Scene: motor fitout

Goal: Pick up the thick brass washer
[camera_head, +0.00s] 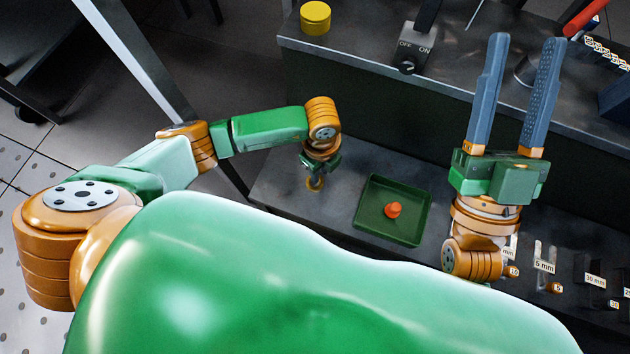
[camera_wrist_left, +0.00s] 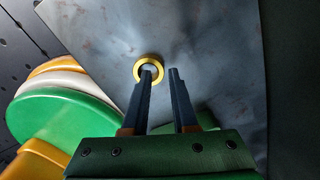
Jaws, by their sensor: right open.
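A thick brass washer (camera_head: 315,185) lies on the grey bench, left of the green tray in the head view. In the left wrist view the washer (camera_wrist_left: 138,64) shows as a gold ring at the fingertips. My left gripper (camera_head: 313,174) points down over it; its fingers are mostly hidden in the head view. In the left wrist view the left gripper (camera_wrist_left: 160,72) has its fingers apart. One fingertip overlaps the ring's hole; I cannot tell whether it is inside or above. My right gripper (camera_head: 526,45) is open and empty, above the bench at the right.
A green tray (camera_head: 365,222) holding an orange-red piece (camera_head: 393,210) sits right of the washer. Labelled holders (camera_head: 545,266) stand at the lower right. A raised shelf behind carries a yellow cylinder (camera_head: 315,17) and an on-off switch box (camera_head: 412,55).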

